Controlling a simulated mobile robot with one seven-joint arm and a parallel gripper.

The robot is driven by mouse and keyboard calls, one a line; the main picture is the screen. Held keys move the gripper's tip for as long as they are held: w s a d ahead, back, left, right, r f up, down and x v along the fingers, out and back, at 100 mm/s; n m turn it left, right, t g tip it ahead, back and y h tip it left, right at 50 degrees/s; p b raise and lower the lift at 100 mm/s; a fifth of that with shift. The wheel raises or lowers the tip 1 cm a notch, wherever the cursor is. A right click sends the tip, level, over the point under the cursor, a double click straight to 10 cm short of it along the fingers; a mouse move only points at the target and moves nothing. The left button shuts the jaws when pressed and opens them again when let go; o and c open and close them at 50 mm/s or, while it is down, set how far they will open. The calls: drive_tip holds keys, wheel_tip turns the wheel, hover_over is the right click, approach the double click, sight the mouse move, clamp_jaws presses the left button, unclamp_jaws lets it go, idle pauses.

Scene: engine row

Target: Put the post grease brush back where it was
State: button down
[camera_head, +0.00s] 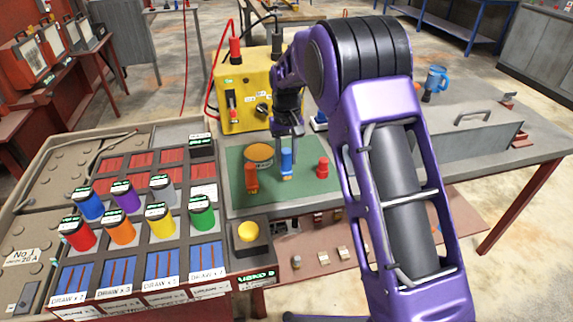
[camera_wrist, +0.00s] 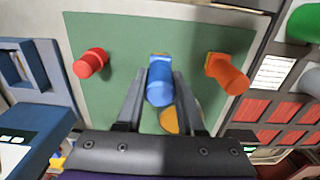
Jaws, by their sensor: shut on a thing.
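My gripper (camera_head: 288,148) points down over a green mat (camera_head: 236,205) and is shut on an upright blue cylinder (camera_head: 287,162) with a small tan end below. In the wrist view, my gripper (camera_wrist: 160,80) has one finger on each side of the blue cylinder (camera_wrist: 160,84). I cannot tell whether its lower end touches the mat. An orange cylinder (camera_head: 251,177) stands to its left and a red one (camera_head: 323,167) to its right in the head view. No readable label marks any of them as the post grease brush.
A round orange-brown thing (camera_head: 259,153) lies on the mat behind the cylinders. A yellow box (camera_head: 238,95) with cables stands behind the mat. A panel with several coloured knobs and a yellow button (camera_head: 248,232) is at left. A grey metal box (camera_head: 475,140) is at right.

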drive_tip(key=shift+f, duration=1.35)
drive_tip(key=shift+f, duration=0.15)
drive_tip(key=c, duration=0.5)
unclamp_jaws()
wheel_tip(320, 180, up, 12)
drive_tip(key=shift+r+p, duration=0.2)
drive_tip(key=shift+p, duration=0.15)
